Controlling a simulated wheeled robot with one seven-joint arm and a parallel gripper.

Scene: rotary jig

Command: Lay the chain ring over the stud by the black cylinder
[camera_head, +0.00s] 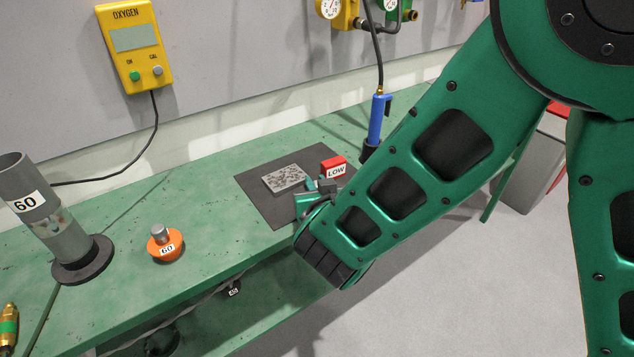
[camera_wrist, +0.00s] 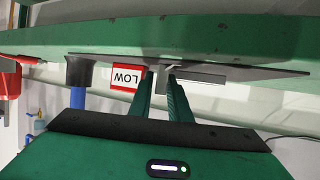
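I cannot make out a chain ring, a stud or a plainly black cylinder on the bench in either view. My gripper (camera_head: 318,188) is at the front of the dark mat (camera_head: 262,212), mostly behind my arm. A small pale sliver is at the right fingertip, too small to identify. A red block marked LOW (camera_head: 334,167) is close by the fingers; it also shows in the wrist view (camera_wrist: 126,77). A speckled grey plate (camera_head: 285,179) lies on the mat.
A blue tool in a dark holder (camera_head: 376,125) stands behind the mat. An orange base marked 60 (camera_head: 166,247) and a grey tube marked 60 (camera_head: 48,215) stand left. A yellow oxygen meter (camera_head: 136,45) hangs on the wall. Bench between orange base and mat is clear.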

